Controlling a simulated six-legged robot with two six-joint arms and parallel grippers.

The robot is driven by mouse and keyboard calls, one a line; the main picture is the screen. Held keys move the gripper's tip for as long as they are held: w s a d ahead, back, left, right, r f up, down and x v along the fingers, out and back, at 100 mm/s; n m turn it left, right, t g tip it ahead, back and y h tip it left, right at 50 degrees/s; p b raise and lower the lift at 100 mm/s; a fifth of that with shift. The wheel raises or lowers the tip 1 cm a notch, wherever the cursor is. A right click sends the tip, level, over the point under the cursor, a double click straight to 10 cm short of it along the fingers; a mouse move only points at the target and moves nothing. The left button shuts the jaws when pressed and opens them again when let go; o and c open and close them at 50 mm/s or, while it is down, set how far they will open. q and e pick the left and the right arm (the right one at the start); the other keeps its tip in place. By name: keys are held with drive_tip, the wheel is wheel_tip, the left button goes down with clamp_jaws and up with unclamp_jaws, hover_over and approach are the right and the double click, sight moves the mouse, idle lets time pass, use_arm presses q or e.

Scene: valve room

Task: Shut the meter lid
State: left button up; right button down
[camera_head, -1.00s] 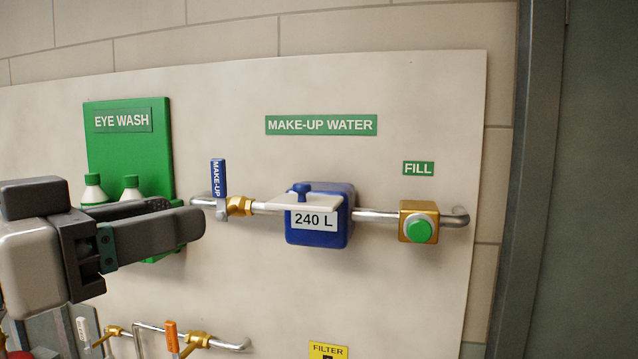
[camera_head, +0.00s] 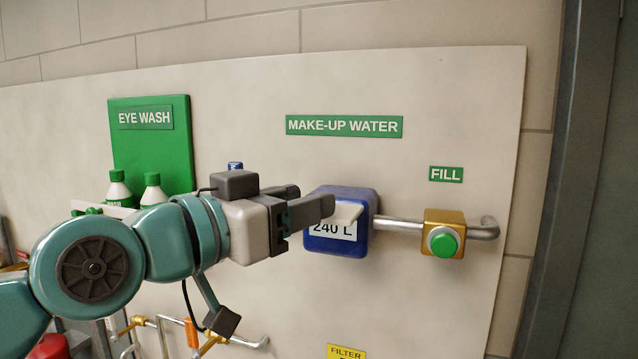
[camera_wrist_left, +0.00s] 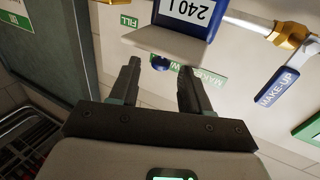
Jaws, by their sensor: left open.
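The meter is a blue box (camera_head: 368,205) on the wall panel with a white "240 L" label. Its pale lid (camera_head: 347,214) stands out from the box like a shelf, leaving the label showing. My left gripper (camera_head: 322,208) is open in front of the meter and hides part of the lid. In the left wrist view, which is upside down, the lid (camera_wrist_left: 165,43) lies just beyond my left fingertips (camera_wrist_left: 158,68). The lid's blue knob (camera_wrist_left: 160,63) shows between the two fingers, with no clear contact. The knob is hidden in the head view. My right gripper is out of view.
A silver pipe (camera_head: 398,226) runs right to the brass FILL block with a green button (camera_head: 443,242). A blue MAKE-UP valve handle (camera_wrist_left: 279,85) is close to the meter. Bottles (camera_head: 153,190) stand by the green eye wash board (camera_head: 152,148).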

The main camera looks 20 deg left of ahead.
use_arm(q)
drive_tip(key=x, duration=0.3)
drive_tip(key=shift+w+d, duration=0.1)
drive_tip(key=shift+w+f+p, duration=0.1)
drive_tip(key=shift+w+p, duration=0.2)
drive_tip(key=shift+w, duration=0.15)
drive_tip(key=shift+s, duration=0.25)
drive_tip(key=shift+w, duration=0.15)
clamp_jaws()
drive_tip(key=shift+d, duration=0.1)
